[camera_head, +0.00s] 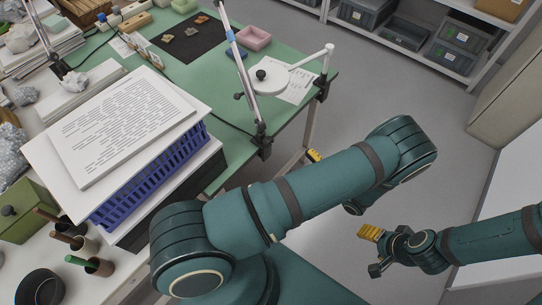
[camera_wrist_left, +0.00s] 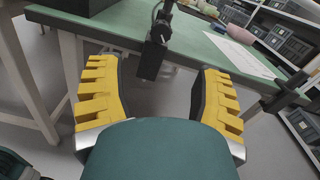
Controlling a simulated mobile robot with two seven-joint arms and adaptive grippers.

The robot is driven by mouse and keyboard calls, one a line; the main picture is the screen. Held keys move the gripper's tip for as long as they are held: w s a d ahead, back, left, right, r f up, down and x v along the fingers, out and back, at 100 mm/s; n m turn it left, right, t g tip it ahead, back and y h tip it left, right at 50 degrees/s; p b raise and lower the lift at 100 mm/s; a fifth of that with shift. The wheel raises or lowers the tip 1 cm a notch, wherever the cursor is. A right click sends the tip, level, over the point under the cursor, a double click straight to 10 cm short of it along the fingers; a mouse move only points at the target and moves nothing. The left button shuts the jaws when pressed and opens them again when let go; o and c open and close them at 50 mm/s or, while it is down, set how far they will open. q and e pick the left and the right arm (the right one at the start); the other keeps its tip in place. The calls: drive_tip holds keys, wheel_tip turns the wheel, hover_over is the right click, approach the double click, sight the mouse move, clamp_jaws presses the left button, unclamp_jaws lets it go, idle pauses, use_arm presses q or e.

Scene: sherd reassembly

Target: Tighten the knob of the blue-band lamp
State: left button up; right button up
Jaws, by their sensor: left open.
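The blue-band lamp (camera_head: 229,38) stands at the near edge of the green table. Its pale arm carries a blue band and leans up to the left. In the head view only a yellow fingertip (camera_head: 314,156) shows past my arm. My right gripper (camera_head: 373,250) hangs clear of the table.
A second lamp with a round white head (camera_head: 270,80) is clamped at the table's right corner (camera_head: 322,88). A blue basket (camera_head: 150,185) with papers (camera_head: 120,125) stands left of the blue-band lamp. Shelves with grey bins (camera_head: 460,55) stand behind.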

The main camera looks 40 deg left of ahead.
sight(271, 143)
use_arm(q)
drive_tip(key=shift+n, duration=0.4)
drive_tip(key=a, duration=0.8)
drive_tip(key=w+a, duration=0.1)
drive_tip(key=a, duration=0.3)
drive_tip(key=shift+a, duration=0.35)
drive_tip(key=shift+s, duration=0.1)
clamp_jaws()
